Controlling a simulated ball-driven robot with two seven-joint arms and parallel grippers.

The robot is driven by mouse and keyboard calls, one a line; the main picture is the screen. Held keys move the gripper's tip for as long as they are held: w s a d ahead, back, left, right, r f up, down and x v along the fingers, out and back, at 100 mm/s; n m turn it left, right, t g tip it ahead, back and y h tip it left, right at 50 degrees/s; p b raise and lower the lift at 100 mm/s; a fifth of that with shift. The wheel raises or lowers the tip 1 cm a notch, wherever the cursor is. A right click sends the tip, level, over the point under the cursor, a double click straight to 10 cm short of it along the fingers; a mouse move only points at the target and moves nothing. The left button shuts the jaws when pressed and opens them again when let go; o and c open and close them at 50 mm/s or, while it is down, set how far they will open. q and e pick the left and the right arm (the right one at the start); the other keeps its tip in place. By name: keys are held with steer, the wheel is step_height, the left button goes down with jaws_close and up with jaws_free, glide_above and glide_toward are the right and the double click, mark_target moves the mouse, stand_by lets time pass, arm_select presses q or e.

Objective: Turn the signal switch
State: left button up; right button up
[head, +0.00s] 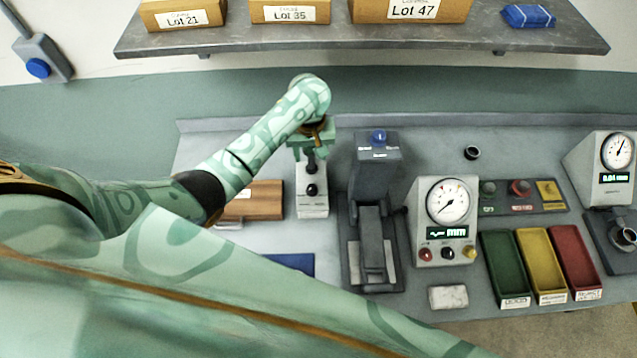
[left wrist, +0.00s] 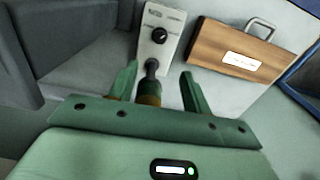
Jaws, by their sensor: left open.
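A light switch box (head: 313,205) stands on the bench, with a black rotary knob and a dark-topped post behind it. The left wrist view shows the rotary knob (left wrist: 159,36) at the top of the picture, clear of the fingers. My left gripper (head: 310,152) is over the far part of the box. In the left wrist view, the same gripper (left wrist: 158,85) has its green fingers spread apart. The dark post (left wrist: 151,69) shows between them; I cannot tell whether they touch it. My right gripper is not in view.
A wooden case (head: 262,200) lies left of the box, and a dark press-like fixture (head: 373,220) stands close on its right. Farther right are a dial gauge unit (head: 442,222) and green, yellow and red bins (head: 541,262). A shelf (head: 345,38) with boxes runs behind.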

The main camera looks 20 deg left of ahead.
mark_target(312, 187)
arm_select(q)
step_height(312, 187, down, 16)
steer(key=b, duration=0.8)
steer(key=shift+f, duration=0.2)
steer(key=shift+c, duration=0.3)
